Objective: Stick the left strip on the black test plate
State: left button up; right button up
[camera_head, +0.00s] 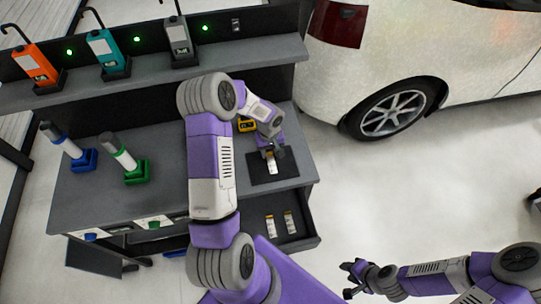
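The black test plate (287,172) lies flat on the front right part of the grey bench top. A small pale strip with a yellowish end (272,166) shows over the plate, right at the fingertips of my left gripper (271,153). The gripper points down at the plate, and I cannot tell if its fingers hold the strip or only touch it, nor if the strip is fully down. Two more similar strips lie in the open drawer below, one on the left (270,225) and one on the right (289,222). My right gripper (350,279) is open and empty, away from the bench.
A yellow device (246,125) stands behind the plate, partly hidden by my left arm. Blue-based (84,160) and green-based (136,172) tools stand on the bench's left. A white car (430,45) is at the right.

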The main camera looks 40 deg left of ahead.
pick_arm(q)
jog(key=o, duration=0.3)
jog(key=shift+r, duration=0.2)
notch_tip(320, 180, up, 7)
jog(key=shift+r, duration=0.15)
jog(key=shift+r, duration=0.1)
